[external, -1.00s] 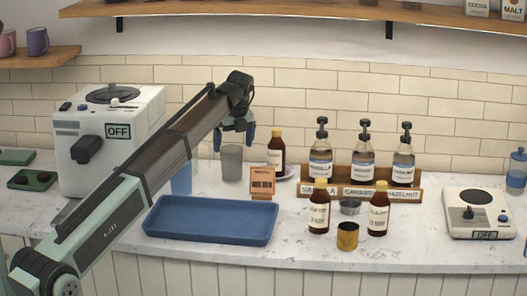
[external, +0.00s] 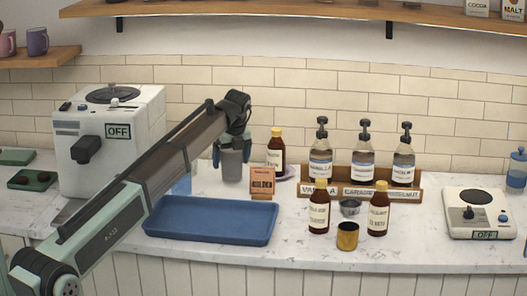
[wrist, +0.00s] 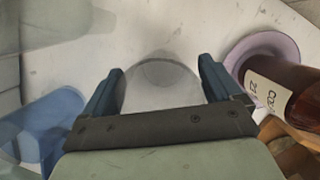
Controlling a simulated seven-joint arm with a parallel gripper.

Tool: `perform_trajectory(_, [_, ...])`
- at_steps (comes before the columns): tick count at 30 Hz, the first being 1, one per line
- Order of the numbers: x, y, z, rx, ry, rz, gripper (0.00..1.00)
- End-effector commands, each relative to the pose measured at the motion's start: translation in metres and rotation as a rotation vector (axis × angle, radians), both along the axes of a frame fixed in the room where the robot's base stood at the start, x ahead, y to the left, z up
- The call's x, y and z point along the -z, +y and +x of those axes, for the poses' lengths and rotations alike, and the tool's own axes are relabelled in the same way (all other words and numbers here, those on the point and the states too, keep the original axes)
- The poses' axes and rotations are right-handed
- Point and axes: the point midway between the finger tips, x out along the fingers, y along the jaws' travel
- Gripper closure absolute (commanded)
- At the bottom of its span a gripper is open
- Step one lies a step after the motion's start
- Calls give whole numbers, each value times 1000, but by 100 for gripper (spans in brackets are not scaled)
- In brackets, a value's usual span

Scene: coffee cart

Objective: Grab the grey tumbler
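The grey tumbler (external: 232,166) stands upright on the counter behind the blue tray, left of the small wooden sign. My gripper (external: 232,148) is above it, pointing down, and covers its upper part in the external view. In the wrist view the tumbler (wrist: 160,85) lies between the two blue fingers of my gripper (wrist: 163,82). The fingers are spread, one on each side, with a small gap visible at the right. I cannot tell how far the fingertips reach down its sides.
A translucent blue tumbler (external: 182,180) stands close on the left. A brown bottle (external: 276,150) on a pinkish saucer (wrist: 265,50) and the wooden sign (external: 262,183) are close on the right. The blue tray (external: 212,222) lies in front. The white machine (external: 105,140) is further left.

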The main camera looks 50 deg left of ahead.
Motion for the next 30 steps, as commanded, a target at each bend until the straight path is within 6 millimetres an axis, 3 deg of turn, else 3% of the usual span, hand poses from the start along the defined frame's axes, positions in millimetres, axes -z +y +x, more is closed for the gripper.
perform_trajectory(2, [0,0,0,0,0,0,16])
perform_trajectory(15, [0,0,0,0,0,0,58])
perform_trajectory(23, [-2,0,0,0,0,1,59])
perform_trajectory(30, [-30,0,1,0,-3,2,59])
